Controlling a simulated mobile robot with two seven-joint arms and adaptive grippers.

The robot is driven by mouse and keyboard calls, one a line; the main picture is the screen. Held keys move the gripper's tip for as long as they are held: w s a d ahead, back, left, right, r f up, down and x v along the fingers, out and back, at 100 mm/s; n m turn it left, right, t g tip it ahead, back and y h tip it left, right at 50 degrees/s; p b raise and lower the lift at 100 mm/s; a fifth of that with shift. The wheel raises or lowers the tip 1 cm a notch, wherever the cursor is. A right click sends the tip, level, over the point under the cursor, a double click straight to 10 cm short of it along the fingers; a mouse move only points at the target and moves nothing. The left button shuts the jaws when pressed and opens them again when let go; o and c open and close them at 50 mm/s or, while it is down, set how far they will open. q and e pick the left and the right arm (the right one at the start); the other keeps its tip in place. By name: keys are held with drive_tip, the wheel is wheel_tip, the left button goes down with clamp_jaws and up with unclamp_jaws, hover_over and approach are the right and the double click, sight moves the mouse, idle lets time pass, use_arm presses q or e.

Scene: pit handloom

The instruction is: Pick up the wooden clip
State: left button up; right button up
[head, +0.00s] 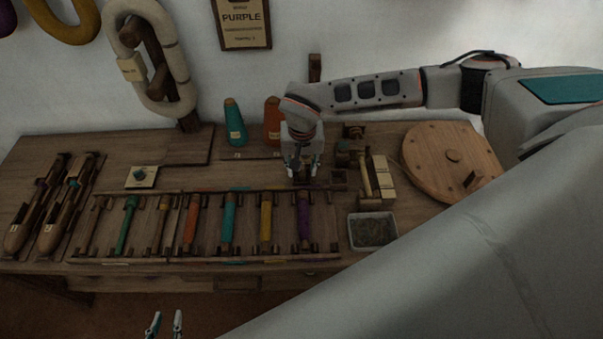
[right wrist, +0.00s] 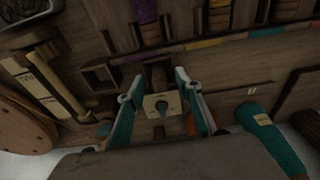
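My right gripper (head: 303,172) points down at the back of the bench, just behind the rack of bobbins. In the right wrist view its two teal fingers (right wrist: 157,88) stand apart. A pale square plate with a dark teal knob (right wrist: 162,106) shows between them. A small dark wooden piece (right wrist: 159,75) lies just beyond the plate; I cannot tell for sure whether it is the wooden clip. I see no contact with the fingers. My left gripper (head: 164,326) is open and empty at the bottom edge, in front of the bench.
The rack (head: 200,262) holds several coloured bobbins. Teal (head: 234,122) and orange (head: 272,121) cones stand behind. A small open wooden box (head: 339,180), a tray (head: 373,229) and a round wooden disc (head: 452,155) lie to the right. Two shuttles (head: 36,212) lie at the left.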

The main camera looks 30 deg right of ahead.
drive_tip(key=c, duration=0.9)
drive_tip(key=shift+r, duration=0.1)
drive_tip(key=shift+r+p, duration=0.95)
drive_tip(key=shift+r, duration=9)
